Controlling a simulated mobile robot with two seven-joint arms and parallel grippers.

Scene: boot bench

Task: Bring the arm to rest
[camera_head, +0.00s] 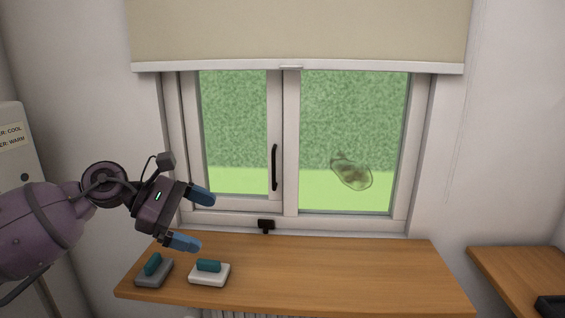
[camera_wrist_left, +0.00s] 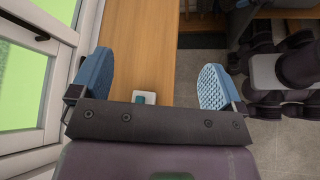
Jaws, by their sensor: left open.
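My left arm comes in from the left in the head view. Its gripper (camera_head: 202,220) is open and empty, with blue fingertips spread apart, in front of the window's lower left and above the left part of the wooden bench (camera_head: 340,272). In the left wrist view the two blue pads of the gripper (camera_wrist_left: 158,85) stand wide apart with nothing between them. My right gripper is in neither view.
A grey block with a teal handle (camera_head: 153,272) and a white one with a teal handle (camera_head: 209,274) sit on the bench's left end. The window (camera_head: 290,150) has a black handle (camera_head: 274,167). A second wooden surface (camera_head: 520,270) stands right. The bench's middle and right are clear.

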